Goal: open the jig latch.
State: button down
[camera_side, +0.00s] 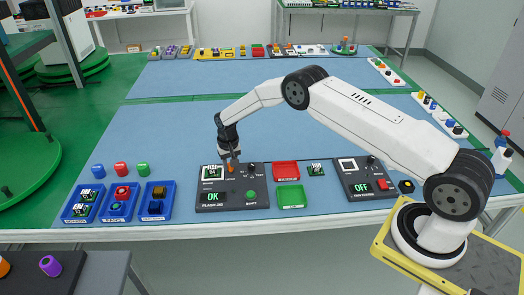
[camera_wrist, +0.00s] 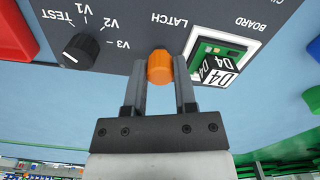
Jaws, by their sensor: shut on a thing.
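The flash jig (camera_side: 262,200) is a dark box near the front edge of the table, with a green "OK" display at its front left. Its latch (camera_wrist: 160,67) is an orange knob beside the "LATCH" label in the wrist view. My gripper (camera_wrist: 160,75) is shut on the orange latch, one finger on each side of it. In the side view my gripper (camera_side: 230,165) reaches down to the jig from above. A board marked D4 (camera_wrist: 216,66) sits in the jig's slot next to the latch. In the side view my fingers partly hide the latch.
A black selector knob (camera_wrist: 82,50) with V1, V2, V3 and TEST marks is close to the latch. Blue bins (camera_side: 118,214) stand at left.

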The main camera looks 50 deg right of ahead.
jog(key=shift+m, duration=1)
jog(key=shift+c, duration=2)
grip_release()
jog(key=shift+r, duration=0.15)
jog(key=shift+r, duration=3.75)
